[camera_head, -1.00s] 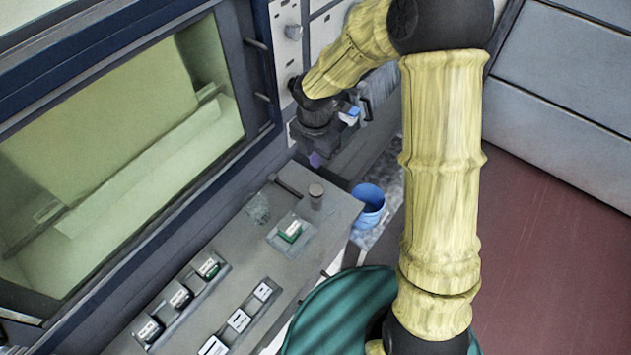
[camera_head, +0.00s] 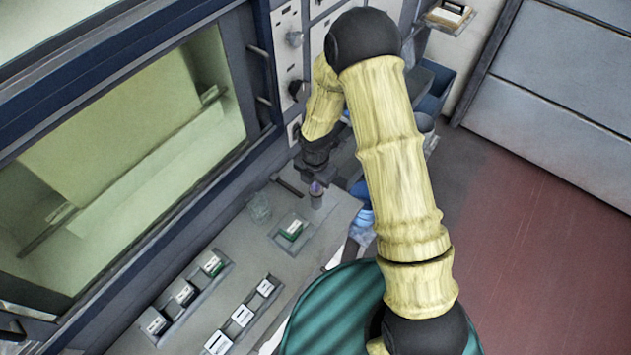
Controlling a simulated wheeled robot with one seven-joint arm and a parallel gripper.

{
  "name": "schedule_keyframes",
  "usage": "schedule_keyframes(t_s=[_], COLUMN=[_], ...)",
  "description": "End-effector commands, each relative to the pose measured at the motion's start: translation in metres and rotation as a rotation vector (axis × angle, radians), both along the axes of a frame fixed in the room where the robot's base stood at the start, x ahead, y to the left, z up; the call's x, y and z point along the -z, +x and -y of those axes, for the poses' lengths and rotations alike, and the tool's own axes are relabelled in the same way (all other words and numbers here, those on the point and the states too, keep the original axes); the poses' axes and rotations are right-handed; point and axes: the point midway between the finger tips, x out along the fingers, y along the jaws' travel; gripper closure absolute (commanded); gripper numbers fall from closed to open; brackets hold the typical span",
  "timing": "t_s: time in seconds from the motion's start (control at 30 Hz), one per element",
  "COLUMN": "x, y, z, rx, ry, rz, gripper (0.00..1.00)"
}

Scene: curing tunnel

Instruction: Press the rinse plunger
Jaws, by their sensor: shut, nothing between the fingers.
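A short grey upright cylinder (camera_head: 317,201), which looks like the rinse plunger, stands at the far end of the grey bench. Its top is mostly hidden by my gripper (camera_head: 316,188). My gripper points down with its purple fingertips shut and empty, right over the cylinder's top. I cannot tell whether the tips touch it or how far it is pushed in.
A dark bar (camera_head: 289,186) and a glassy clear piece (camera_head: 259,208) lie left of the cylinder. A green-and-white block sits on a plate (camera_head: 303,241) nearer. Two racks (camera_head: 225,266) of labelled blocks fill the front. A panel with knobs (camera_head: 294,39) rises behind.

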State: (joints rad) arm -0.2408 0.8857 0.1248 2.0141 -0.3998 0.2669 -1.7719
Motion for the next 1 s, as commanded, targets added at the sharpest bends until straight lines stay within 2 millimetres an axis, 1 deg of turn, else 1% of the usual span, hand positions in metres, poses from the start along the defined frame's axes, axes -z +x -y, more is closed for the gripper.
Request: schedule_keyframes(t_s=[0.27,0.5,0.6,1.0], x=[0.002,0.024,0.029,0.03], y=[0.0,0.0,0.0,-0.002], z=[0.0,0.0,0.0,0.001], rx=[0.0,-0.001,0.001,0.001], ry=[0.0,-0.001,-0.001,-0.002], rz=[0.0,-0.001,-0.001,-0.005], gripper=[1.0,1.0,1.0,1.0])
